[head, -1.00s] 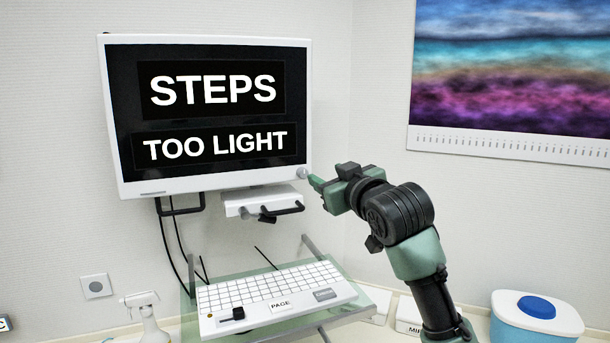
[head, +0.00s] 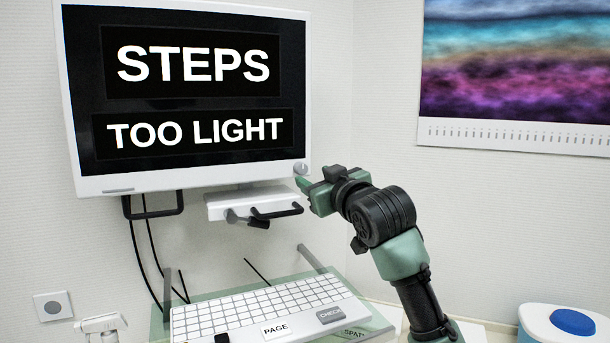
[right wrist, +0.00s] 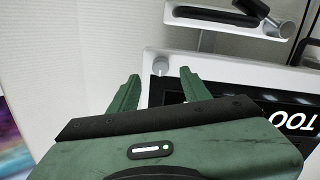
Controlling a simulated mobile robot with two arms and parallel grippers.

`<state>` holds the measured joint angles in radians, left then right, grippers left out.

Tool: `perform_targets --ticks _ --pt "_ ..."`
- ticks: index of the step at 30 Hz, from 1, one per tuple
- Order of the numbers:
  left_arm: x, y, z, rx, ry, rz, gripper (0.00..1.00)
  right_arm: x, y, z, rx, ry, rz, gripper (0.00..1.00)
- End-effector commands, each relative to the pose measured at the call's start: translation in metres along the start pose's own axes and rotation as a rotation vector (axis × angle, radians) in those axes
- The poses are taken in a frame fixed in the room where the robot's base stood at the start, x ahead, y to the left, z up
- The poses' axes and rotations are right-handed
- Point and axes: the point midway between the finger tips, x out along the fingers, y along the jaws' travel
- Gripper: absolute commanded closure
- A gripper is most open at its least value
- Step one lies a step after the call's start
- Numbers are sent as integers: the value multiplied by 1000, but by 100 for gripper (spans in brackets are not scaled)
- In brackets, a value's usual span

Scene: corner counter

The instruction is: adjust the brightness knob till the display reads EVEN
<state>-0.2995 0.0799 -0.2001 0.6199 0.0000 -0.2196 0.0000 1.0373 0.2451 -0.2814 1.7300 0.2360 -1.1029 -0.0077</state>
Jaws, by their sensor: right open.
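The monitor (head: 190,160) hangs on the wall and reads "STEPS" above "TOO LIGHT". A small round grey knob (head: 300,168) sits at its lower right corner. The knob also shows in the right wrist view (right wrist: 160,68), ahead of and between the two fingers. My right gripper (head: 302,186) is open and empty, with its fingertips close to the knob; I cannot tell whether they touch it. The green fingers of that gripper (right wrist: 158,88) show spread apart in the right wrist view. My left gripper is not in view.
A white keyboard (head: 260,302) with a PAGE label lies on a glass shelf below the monitor. A bracket with black handles (head: 250,203) is under the screen. A blue-lidded tub (head: 560,325) stands at right, and a spray bottle (head: 102,326) at lower left.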

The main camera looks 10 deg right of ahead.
Motion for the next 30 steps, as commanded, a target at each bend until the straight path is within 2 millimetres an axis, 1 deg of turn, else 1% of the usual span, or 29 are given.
perform_targets --ticks 1,3,6,9,12,15,22,23,24,26,27,28,30 --pt "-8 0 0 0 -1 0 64 9 0 -4 1 -2 -1 52" --pt "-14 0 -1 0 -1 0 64 21 1 -5 2 -3 -1 52" --pt "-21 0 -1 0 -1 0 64 37 0 -4 1 -3 -1 52" --pt "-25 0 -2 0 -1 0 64 49 0 -3 1 -3 -1 52" --pt "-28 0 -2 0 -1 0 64 56 0 -2 0 -2 -1 52" --pt "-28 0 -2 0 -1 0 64 60 0 -2 -1 0 -1 52" --pt "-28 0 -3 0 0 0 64 60 0 -1 -1 1 -1 52" --pt "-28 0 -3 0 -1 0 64 60 0 -1 -1 1 -1 58" --pt "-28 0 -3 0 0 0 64 60 0 -1 -1 1 -1 69" --pt "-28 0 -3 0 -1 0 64 60 0 -1 0 0 -1 86" --pt "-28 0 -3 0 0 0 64 60 0 -1 0 0 -1 97" --pt "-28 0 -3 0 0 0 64 60 0 -1 0 0 -1 100" --pt "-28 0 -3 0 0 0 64 60 0 -1 0 0 -1 100"
